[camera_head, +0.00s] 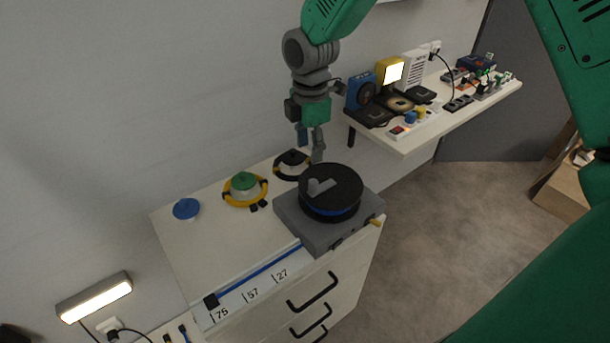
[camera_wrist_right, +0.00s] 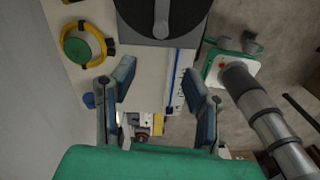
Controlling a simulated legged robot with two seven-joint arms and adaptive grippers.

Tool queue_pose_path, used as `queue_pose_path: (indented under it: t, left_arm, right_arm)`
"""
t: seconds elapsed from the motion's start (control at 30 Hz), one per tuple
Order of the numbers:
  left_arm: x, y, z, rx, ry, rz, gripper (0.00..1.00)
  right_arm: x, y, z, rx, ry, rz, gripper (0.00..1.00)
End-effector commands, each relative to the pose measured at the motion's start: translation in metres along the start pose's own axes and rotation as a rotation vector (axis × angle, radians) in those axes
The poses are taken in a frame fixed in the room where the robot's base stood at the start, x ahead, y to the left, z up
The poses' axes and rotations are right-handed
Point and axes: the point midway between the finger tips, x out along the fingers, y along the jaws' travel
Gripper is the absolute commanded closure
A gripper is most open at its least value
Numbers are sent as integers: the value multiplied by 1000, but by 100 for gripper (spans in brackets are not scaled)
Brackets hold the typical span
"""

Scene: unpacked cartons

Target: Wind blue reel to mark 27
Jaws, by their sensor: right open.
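The blue reel (camera_head: 340,208) has a black top with a grey handle and a blue band around its side. It sits on a grey base (camera_head: 317,239) on the cabinet. Its blue tape (camera_head: 258,271) runs out to a black end (camera_head: 210,300) beside mark 75 (camera_head: 220,314). Mark 57 (camera_head: 252,294) and mark 27 (camera_head: 281,275) lie nearer the reel. My right gripper (camera_head: 311,143) is open and empty, behind the reel; its spread fingers show in the wrist view (camera_wrist_right: 160,90). My left gripper is outside the head view; a grey-and-green arm in the wrist view seems mine, its fingers unclear.
A yellow ring with a green knob (camera_head: 243,184), a black ring (camera_head: 292,165) and a blue disc (camera_head: 186,208) lie along the wall side. A shelf (camera_head: 410,136) crowded with devices stands behind the right gripper. A lit lamp (camera_head: 95,297) is at lower left.

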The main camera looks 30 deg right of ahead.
Motion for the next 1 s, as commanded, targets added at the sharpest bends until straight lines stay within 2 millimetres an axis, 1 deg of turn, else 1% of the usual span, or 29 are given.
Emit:
queue_pose_path:
  t: [0.03,0.2,0.4,0.5,0.7,0.97,1.0]
  left_arm:
    - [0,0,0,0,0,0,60]
    - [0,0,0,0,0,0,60]
    - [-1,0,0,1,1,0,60]
    - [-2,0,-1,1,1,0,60]
    - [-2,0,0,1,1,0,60]
    - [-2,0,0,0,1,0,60]
    - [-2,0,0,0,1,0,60]
  right_arm:
    - [14,0,3,2,2,-7,58]
    - [54,1,7,5,7,-7,58]
    - [91,0,7,5,7,-4,58]
    - [103,0,5,5,5,-2,58]
    - [114,0,1,5,2,-1,58]
    - [116,1,5,5,6,0,58]
    - [116,1,5,5,6,0,69]
